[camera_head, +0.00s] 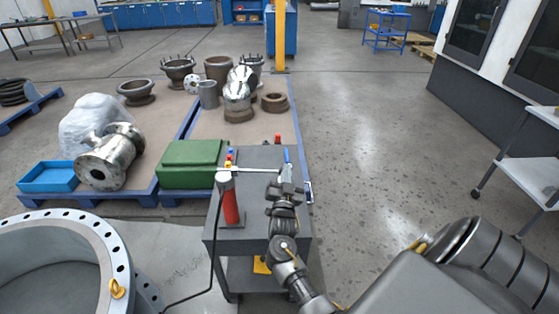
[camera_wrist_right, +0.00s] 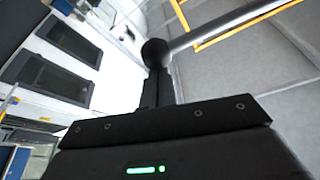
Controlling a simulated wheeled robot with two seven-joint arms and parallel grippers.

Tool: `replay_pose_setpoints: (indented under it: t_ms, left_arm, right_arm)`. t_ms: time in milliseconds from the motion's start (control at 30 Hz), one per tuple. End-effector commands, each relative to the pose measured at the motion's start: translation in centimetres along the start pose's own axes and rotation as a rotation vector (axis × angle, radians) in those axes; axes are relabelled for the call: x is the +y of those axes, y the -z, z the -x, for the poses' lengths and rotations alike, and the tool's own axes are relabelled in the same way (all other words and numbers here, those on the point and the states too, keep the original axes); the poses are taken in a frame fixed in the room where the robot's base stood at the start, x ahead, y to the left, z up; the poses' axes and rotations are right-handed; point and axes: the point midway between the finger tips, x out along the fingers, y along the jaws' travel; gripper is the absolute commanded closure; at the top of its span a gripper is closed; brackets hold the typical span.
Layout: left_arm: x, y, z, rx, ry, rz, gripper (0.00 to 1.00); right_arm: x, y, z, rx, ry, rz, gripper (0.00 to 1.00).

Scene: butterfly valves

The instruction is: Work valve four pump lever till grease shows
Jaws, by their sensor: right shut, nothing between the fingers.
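The grease pump (camera_head: 230,205) is a red cylinder with a pale head, upright on the grey cart. Its pale lever (camera_head: 252,170) reaches right, roughly level, to my right gripper (camera_head: 287,176). In the right wrist view the lever is a silver rod (camera_wrist_right: 225,22) with a dark round knob (camera_wrist_right: 155,52) at its end. My right gripper's fingers (camera_wrist_right: 152,88) are shut with nothing between them; the knob appears at their tips, but contact cannot be told. A large ring flange (camera_head: 62,222), possibly the valve body, stands at lower left. No grease is visible. My left gripper is not in view.
The grey cart (camera_head: 262,157) also carries small red, yellow and blue items. A dark hose (camera_head: 210,265) runs down from the pump towards the flange. A green case (camera_head: 190,165) and metal valve parts (camera_head: 110,158) lie on blue-edged pallets behind.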

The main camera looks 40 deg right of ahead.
Motion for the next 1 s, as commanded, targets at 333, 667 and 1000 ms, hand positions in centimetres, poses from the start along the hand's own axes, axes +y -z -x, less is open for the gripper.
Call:
replay_pose_setpoints:
  t_ms: [333,667,1000]
  left_arm:
    - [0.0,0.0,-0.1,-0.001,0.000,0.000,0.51]
    - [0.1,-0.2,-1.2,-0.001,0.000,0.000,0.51]
    - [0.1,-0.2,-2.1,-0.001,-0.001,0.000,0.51]
  right_arm:
    - [0.2,-0.8,0.4,-0.019,-0.002,0.007,1.00]
    - [0.3,-1.1,3.7,-0.021,-0.001,0.005,1.00]
    - [0.2,-0.2,7.5,-0.004,-0.001,0.003,1.00]
